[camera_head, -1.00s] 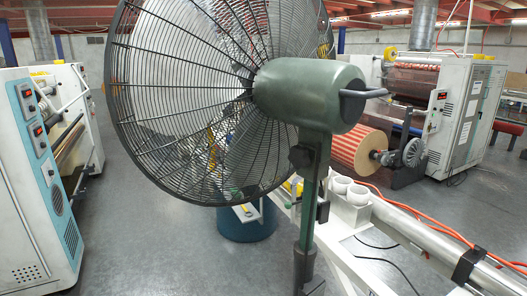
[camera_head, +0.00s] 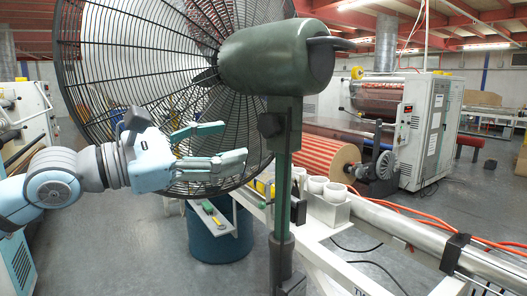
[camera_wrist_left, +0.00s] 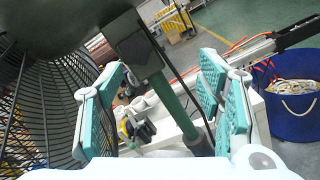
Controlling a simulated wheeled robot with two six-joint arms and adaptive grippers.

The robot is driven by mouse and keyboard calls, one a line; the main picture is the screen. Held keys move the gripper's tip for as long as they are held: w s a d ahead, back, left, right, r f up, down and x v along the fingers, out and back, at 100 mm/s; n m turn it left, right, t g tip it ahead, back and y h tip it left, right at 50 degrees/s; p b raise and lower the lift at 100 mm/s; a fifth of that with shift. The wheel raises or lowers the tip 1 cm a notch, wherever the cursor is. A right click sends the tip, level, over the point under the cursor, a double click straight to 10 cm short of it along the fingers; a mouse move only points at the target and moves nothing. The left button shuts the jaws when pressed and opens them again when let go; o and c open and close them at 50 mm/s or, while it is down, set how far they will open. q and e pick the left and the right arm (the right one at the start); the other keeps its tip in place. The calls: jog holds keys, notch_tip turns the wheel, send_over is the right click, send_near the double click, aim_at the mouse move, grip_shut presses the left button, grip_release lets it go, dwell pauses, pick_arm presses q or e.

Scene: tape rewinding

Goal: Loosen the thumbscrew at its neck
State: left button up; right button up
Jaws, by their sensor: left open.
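A large fan stands in the middle of the head view, with a black wire cage (camera_head: 100,90) and a dark green motor housing (camera_head: 262,60). Its black neck (camera_head: 285,130) sits on a green pole (camera_head: 281,205). A dark knob, seemingly the thumbscrew (camera_head: 268,125), sticks out on the neck's left side. My left gripper (camera_head: 232,143) is open and empty, to the left of the neck and pointing at it. In the left wrist view, the black neck block (camera_wrist_left: 138,42) and green pole (camera_wrist_left: 172,98) appear beyond and between the spread fingers. My right gripper is not in view.
The cage is close behind my left gripper. A white frame (camera_head: 320,258) with white cups (camera_head: 325,188) and a metal rail (camera_head: 405,228) stands right of the pole. A blue bin (camera_head: 218,246) is below. Machines stand at both sides.

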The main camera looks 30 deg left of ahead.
pick_arm(q)
jog(key=s+r+m+y, duration=0.1)
jog(key=s+m+y, duration=0.1)
jog(key=s, duration=0.1)
jog(key=t+y+p, duration=0.1)
jog(key=y+p, duration=0.1)
jog(key=p, duration=1.3)
send_near(265, 126)
jog(key=w+d+r, duration=0.1)
jog(key=w, duration=0.2)
jog(key=x, duration=0.1)
jog(key=p+x, duration=0.1)
jog(key=x, duration=0.1)
jog(key=p+x, duration=0.1)
jog(key=x, duration=0.1)
jog(key=shift+a+f, duration=0.1)
jog(key=shift+f, duration=0.2)
jog(key=shift+w+d+f+p, duration=0.2)
jog(key=shift+w+d+p, duration=0.15)
jog(key=shift+w, duration=0.25)
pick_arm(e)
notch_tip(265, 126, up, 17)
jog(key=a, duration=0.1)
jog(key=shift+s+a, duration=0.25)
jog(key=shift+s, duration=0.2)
pick_arm(q)
jog(key=shift+a, duration=0.1)
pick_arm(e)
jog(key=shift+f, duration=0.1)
